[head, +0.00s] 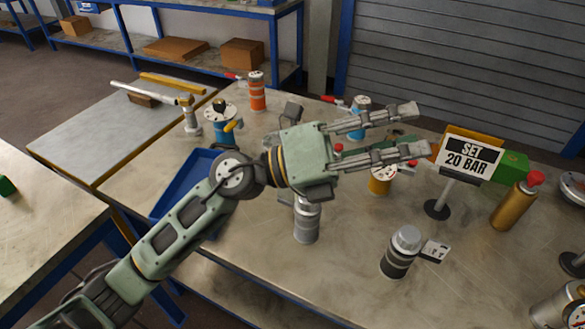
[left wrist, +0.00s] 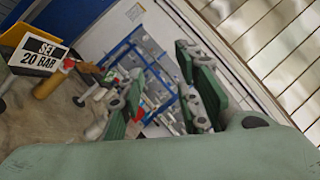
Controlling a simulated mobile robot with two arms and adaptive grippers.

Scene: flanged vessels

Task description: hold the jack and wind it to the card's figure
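The card (head: 468,158) reads "SET 20 BAR" and stands on a post with a round dark base; it also shows in the left wrist view (left wrist: 36,54). My left gripper (head: 422,131) is open and empty, its fingers spread above the table and pointing right toward the card. In the left wrist view its fingers also stand apart. Short cylinders with pale tops stand on the table: an orange one (head: 257,95), a blue one (head: 221,131), another blue one (head: 358,128) and a yellow one (head: 381,186). Which is the jack, I cannot tell. My right gripper is not in view.
Grey canisters (head: 306,224) (head: 398,258) stand nearer the front. A brass bottle with a red cap (head: 512,207) is right of the card. A blue tray (head: 190,178) lies partly behind my left arm. The table front between the canisters is clear.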

